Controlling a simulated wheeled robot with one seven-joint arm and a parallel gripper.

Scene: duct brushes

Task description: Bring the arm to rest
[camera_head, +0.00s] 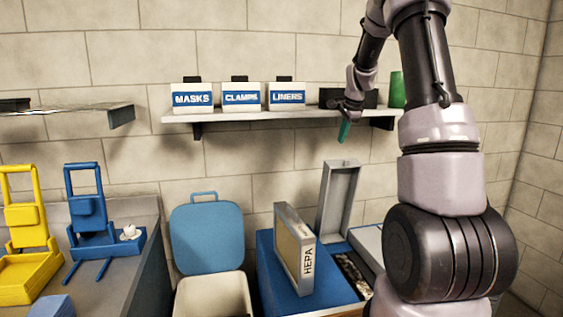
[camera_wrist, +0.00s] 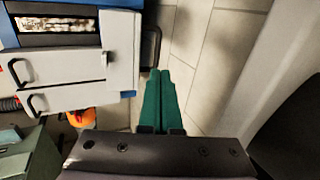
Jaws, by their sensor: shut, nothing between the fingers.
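My gripper (camera_head: 344,130) shows in the head view in front of the wall shelf, at the end of my raised and bent arm. Its green fingers point down and hang clear of the shelf and of the things below. In the wrist view, the two green fingers (camera_wrist: 157,100) lie side by side with no gap. They are shut and hold nothing. Pale floor tiles show beyond the fingertips.
A wall shelf (camera_head: 225,116) bears boxes marked MASKS (camera_head: 193,99), CLAMPS (camera_head: 241,97) and LINERS (camera_head: 287,97), and a green cup (camera_head: 397,89). Below stand a HEPA filter (camera_head: 294,250), a blue-lidded bin (camera_head: 206,238), and yellow (camera_head: 27,240) and blue (camera_head: 88,210) wringers.

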